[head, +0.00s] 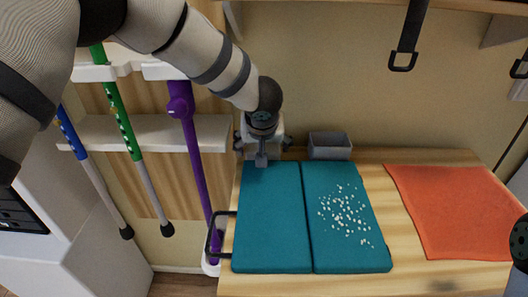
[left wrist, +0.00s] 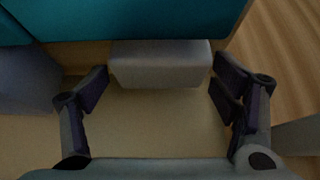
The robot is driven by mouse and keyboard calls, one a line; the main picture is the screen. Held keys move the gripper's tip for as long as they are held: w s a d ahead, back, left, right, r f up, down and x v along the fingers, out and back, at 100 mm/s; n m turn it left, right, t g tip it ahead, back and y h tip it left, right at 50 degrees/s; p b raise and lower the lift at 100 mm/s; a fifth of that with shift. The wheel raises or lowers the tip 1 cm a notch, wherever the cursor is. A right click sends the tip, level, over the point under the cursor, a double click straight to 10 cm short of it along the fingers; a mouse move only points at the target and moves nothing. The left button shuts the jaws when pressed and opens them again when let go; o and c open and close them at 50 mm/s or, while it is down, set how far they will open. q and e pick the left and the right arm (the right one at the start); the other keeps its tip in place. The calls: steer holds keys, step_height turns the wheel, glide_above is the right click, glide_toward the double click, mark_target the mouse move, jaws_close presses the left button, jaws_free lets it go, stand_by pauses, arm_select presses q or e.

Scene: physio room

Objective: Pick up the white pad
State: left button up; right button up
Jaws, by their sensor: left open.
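The white pad (left wrist: 160,65) is a pale grey-white block with rounded edges in the left wrist view. It lies beside the edge of the teal mat, in the gap between my left fingers, with room on both sides. My left gripper (left wrist: 160,88) is open and empty. In the head view my left gripper (head: 262,147) points down at the back left corner of the table, behind the teal mat. There the arm and gripper hide most or all of the pad.
The teal folded mat (head: 272,220), with white pebble marks, covers the table's left part. A grey bin (head: 330,146) stands just right of my left gripper. An orange cloth (head: 450,208) lies at right. Crutches (head: 125,130) and a purple pole (head: 192,150) hang at left.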

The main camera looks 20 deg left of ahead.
arm_select(q)
steer(key=shift+r, duration=0.2)
steer(key=shift+c, duration=0.6)
steer(key=c, duration=0.7)
